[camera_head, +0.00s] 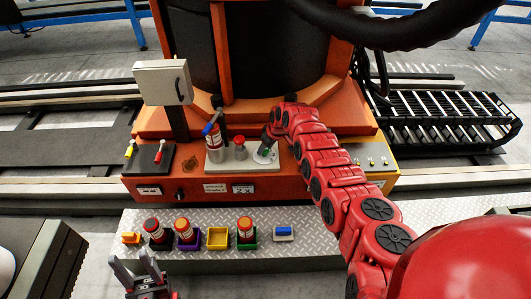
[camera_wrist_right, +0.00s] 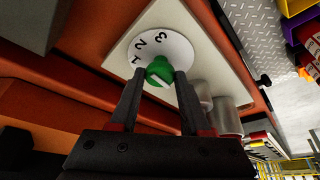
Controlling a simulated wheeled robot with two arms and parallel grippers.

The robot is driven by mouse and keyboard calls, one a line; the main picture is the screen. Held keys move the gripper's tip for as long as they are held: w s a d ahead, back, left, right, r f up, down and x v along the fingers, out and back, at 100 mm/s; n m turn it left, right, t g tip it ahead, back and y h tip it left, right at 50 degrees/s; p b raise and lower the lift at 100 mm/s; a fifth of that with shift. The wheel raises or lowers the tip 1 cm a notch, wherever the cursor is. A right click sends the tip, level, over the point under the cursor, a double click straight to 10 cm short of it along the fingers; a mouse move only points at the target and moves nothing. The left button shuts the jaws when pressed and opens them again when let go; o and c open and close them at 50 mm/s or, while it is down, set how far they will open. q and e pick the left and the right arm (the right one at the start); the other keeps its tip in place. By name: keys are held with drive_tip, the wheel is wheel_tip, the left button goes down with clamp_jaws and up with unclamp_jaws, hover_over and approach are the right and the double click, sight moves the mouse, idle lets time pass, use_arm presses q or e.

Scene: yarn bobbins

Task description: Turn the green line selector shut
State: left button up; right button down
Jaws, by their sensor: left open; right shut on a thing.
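The green line selector (camera_wrist_right: 159,71) is a small green knob with a white mark, on a white round dial (camera_wrist_right: 178,48) numbered 1, 2, 3. In the head view the dial (camera_head: 265,153) is on the pale panel of the orange machine, mostly behind my right gripper (camera_head: 268,139). In the right wrist view my right gripper (camera_wrist_right: 158,82) has its two fingertips against either side of the knob, shut on it. The exact number the mark points to is hard to tell. My left gripper (camera_head: 135,268) is open and empty at the lower left, in front of the metal ledge.
A bobbin (camera_head: 214,143) and a small red-topped post (camera_head: 239,144) stand left of the dial. Red and yellow levers (camera_head: 160,152) are further left.

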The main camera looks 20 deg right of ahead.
drive_tip(key=shift+n+b, duration=0.6)
drive_tip(key=shift+b, duration=0.2)
drive_tip(key=shift+c, duration=1.9)
unclamp_jaws()
drive_tip(key=shift+s+d+r+p, duration=0.1)
drive_tip(key=shift+d+r+p, duration=0.05)
drive_tip(key=shift+r+p, duration=0.25)
drive_tip(key=p+v, duration=0.3)
drive_tip(key=v, duration=1.3)
drive_tip(key=shift+d+r, duration=0.25)
drive_tip(key=shift+d, duration=0.05)
